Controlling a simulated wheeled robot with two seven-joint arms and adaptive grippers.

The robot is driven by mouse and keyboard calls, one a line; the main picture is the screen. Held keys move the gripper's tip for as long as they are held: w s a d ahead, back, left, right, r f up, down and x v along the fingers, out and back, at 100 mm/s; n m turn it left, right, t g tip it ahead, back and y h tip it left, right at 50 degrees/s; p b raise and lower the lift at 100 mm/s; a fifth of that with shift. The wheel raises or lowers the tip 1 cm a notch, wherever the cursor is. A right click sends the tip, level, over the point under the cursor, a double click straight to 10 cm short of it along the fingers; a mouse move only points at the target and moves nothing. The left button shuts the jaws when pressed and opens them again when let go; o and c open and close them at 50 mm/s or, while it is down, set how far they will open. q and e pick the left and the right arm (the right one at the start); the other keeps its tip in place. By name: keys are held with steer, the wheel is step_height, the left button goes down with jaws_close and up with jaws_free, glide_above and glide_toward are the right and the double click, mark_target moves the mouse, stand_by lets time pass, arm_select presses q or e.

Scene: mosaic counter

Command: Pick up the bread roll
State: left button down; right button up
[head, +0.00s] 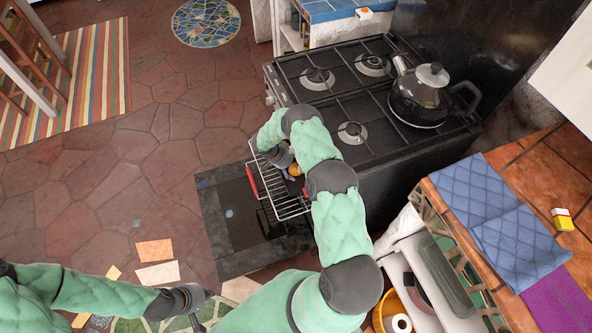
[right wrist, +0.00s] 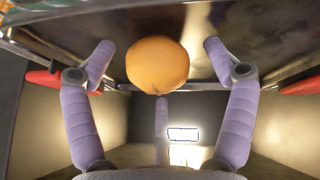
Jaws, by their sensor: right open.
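The bread roll (right wrist: 157,65) is round and orange-brown. In the right wrist view it sits between the spread fingertips of my right gripper (right wrist: 158,50), with a gap visible on both sides. In the head view a small part of the roll (head: 295,170) shows beside my right gripper (head: 284,162), over the pulled-out wire rack (head: 290,208) at the oven; the arm hides much of this spot. My right gripper is open and holds nothing. My left gripper (head: 198,308) is low at the bottom of the head view, away from the roll; its fingers are too small to read.
The stove (head: 352,132) with a kettle (head: 420,95) stands behind the rack. The open oven door (head: 225,215) lies below it. Red grips (head: 252,180) sit on the rack. A tiled counter with a blue quilted cloth (head: 505,215) is at right. Floor at left is open.

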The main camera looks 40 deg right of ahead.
steer(key=c, duration=1.2)
steer(key=shift+r, duration=0.1)
